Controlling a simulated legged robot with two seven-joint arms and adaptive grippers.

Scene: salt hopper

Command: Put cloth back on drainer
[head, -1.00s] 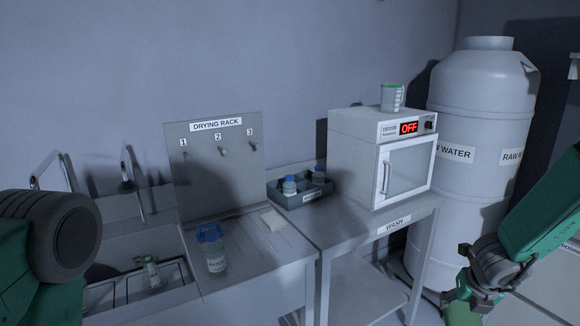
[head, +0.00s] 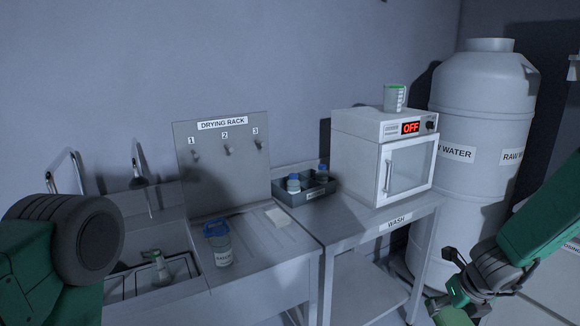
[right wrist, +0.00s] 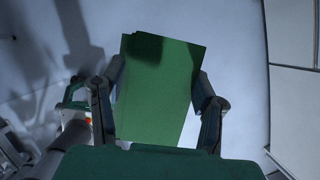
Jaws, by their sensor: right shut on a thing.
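My right gripper (head: 462,296) is at the lower right of the head view, out in front of the white tank and away from the counter. It is shut on a flat green cloth (right wrist: 158,90), which stands out between the two fingers in the right wrist view. The cloth also shows in the head view (head: 450,315), partly cut off by the lower edge. The drainer (head: 262,242) is the ribbed counter beside the sink. A blue-lidded bottle (head: 219,247) and a small cream piece (head: 277,216) are on it. My left arm shows at the left, but its gripper is out of view.
The sink (head: 165,270) holds a clear bottle. A grey caddy (head: 305,190) with blue-capped bottles and a white oven (head: 385,155) reading OFF stand on the wash table (head: 385,222). A raw water tank (head: 480,120) stands behind. The drainer's front is clear.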

